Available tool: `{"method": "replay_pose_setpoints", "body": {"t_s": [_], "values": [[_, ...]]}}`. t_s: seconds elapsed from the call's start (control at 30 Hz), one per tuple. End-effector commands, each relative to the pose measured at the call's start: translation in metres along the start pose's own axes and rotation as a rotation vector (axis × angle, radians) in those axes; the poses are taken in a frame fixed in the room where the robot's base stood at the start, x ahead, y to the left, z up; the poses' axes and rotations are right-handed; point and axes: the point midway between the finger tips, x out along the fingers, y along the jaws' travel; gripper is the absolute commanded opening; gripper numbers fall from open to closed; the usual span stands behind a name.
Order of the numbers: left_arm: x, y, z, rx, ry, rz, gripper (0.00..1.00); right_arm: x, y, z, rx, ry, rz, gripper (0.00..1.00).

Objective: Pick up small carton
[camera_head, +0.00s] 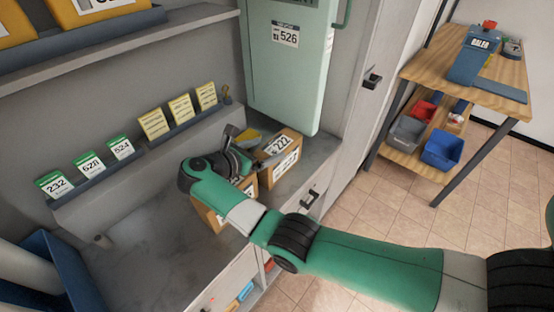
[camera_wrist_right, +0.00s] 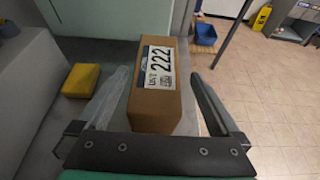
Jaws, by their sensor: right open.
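A small brown carton (camera_head: 284,158) with a white label reading 222 stands on the grey counter below the green locker door. In the right wrist view the carton (camera_wrist_right: 158,100) lies between the two spread fingers, label facing up toward the camera. My right gripper (camera_wrist_right: 158,84) is open around it, with no clear contact visible. In the head view my right gripper (camera_head: 241,143) is just left of the carton, and my wrist hides part of the counter. My left gripper is not in view.
Another brown box (camera_head: 208,216) sits partly hidden under my right wrist. A yellow block (camera_wrist_right: 81,80) lies left of the carton. The green locker door (camera_head: 288,75) hangs close behind. A wooden workbench (camera_head: 420,75) with bins stands right, beyond open tiled floor.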

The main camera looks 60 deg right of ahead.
Motion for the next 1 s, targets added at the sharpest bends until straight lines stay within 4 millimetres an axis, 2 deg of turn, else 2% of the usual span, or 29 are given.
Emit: {"method": "replay_pose_setpoints", "body": {"t_s": [0.07, 0.27, 0.57, 0.77, 0.83, 1.0], "values": [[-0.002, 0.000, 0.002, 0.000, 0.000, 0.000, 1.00, 0.008, 0.000, -0.001, 0.000, 0.000, 0.000, 1.00], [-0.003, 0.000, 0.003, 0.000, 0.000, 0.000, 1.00, 0.014, 0.000, -0.002, -0.001, 0.000, 0.000, 1.00], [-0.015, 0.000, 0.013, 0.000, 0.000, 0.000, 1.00, 0.059, 0.002, -0.004, 0.000, 0.000, -0.001, 1.00], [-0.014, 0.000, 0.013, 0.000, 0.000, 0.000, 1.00, 0.061, 0.003, -0.003, -0.001, 0.000, 0.002, 1.00], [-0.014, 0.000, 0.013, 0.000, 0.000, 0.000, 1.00, 0.061, 0.003, -0.003, -0.001, 0.000, 0.002, 0.93], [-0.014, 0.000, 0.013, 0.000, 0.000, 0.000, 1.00, 0.061, 0.003, -0.003, 0.000, 0.000, 0.002, 0.62]]}}
